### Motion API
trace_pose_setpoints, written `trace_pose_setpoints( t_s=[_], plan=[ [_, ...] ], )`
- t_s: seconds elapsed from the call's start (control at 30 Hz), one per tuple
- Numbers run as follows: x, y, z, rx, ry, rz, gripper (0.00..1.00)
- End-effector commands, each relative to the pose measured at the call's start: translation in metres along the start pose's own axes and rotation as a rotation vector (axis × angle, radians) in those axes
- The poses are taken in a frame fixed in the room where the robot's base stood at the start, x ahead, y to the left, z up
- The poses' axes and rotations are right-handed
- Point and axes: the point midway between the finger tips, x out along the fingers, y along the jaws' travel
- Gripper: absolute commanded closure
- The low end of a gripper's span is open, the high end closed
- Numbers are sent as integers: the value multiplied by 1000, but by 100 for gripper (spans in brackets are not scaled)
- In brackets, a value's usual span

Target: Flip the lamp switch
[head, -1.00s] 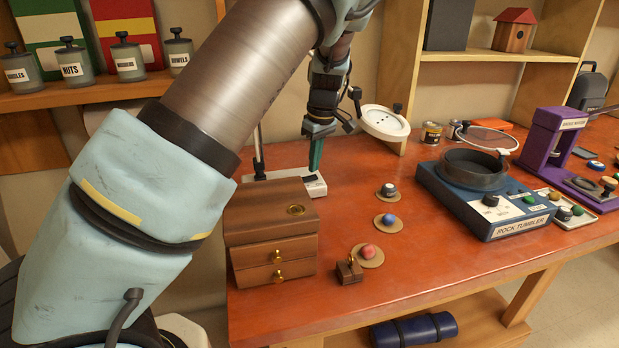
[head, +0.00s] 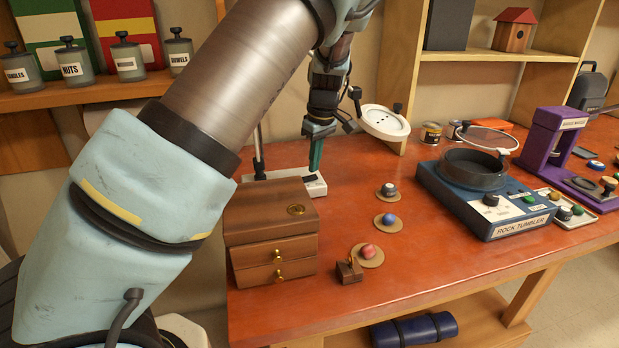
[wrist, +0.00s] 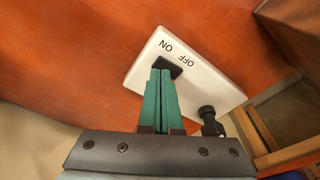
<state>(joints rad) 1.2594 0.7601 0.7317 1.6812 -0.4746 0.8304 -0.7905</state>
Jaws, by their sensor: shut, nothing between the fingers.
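The lamp has a white base (head: 312,188) on the orange-red bench, a dark post (head: 258,155) and a round white head (head: 384,122) to the right of my arm. In the wrist view the base (wrist: 218,88) carries the words ON and OFF beside a black rocker switch (wrist: 170,66). My gripper (head: 316,168) points down over the base, its green fingers shut and empty. In the wrist view the fingertips (wrist: 161,72) are at the switch and cover part of it. I cannot tell whether they touch it or which way it is set.
A wooden drawer box (head: 270,222) stands just in front of the lamp base. Small stones sit on round pads to the right. A blue rock tumbler (head: 485,195) and a purple press (head: 545,140) stand farther right.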

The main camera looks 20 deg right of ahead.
Motion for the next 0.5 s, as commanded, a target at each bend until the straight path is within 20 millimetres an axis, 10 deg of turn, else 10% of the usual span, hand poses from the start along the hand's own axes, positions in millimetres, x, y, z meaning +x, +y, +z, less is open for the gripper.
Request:
trace_pose_setpoints(
  t_s=[0.5],
  plan=[
    [8, 0, 1, -1, 0, 0, 100]
  ],
)
